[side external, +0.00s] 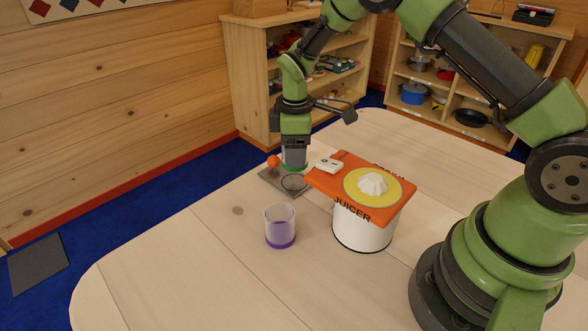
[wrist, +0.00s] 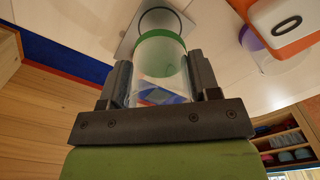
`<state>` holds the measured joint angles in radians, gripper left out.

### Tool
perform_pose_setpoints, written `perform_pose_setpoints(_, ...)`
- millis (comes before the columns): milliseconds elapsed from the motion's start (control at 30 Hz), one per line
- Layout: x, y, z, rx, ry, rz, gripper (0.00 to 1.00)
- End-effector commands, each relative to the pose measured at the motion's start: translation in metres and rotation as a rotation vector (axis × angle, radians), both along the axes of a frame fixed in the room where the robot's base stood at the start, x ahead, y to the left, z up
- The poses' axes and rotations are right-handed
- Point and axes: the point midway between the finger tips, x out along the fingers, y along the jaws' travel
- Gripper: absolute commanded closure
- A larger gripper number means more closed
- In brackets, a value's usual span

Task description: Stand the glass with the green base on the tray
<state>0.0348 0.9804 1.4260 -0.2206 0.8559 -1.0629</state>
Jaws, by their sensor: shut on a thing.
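My gripper (side external: 295,150) points down and is shut on the clear glass with the green base (wrist: 162,55). The glass is upright, its green base (side external: 294,168) lowest, and the fingers grip its sides. The grey tray (side external: 268,178) lies flat on the table below and around the base in the side view. A dark ring outline marks the tray, and in the wrist view the tray (wrist: 128,42) and ring show just beyond the base. I cannot tell whether the base touches the tray.
A glass with a purple base (side external: 280,228) stands in front of the tray. A white canister (side external: 362,232) with an orange juicer board (side external: 325,180) on top stands close on the right. An orange ball (side external: 273,161) is at the tray's back left. The front left table is clear.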

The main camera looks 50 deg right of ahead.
Motion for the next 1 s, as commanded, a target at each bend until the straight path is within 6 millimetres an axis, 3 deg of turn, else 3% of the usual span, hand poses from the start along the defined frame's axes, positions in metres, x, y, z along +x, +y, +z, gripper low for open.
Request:
perform_pose_setpoints(333,0.000,0.001,-0.044,0.000,0.001,0.000,0.69)
perform_pose_setpoints(767,0.000,0.001,-0.051,0.000,-0.001,-0.001,0.69)
perform_pose_setpoints(800,0.000,0.001,-0.050,0.000,-0.001,-0.001,0.35)
perform_pose_setpoints(867,0.000,0.001,-0.050,0.000,-0.001,-0.001,0.21)
perform_pose_setpoints(1000,0.000,0.001,-0.050,0.000,-0.001,-0.001,0.18)
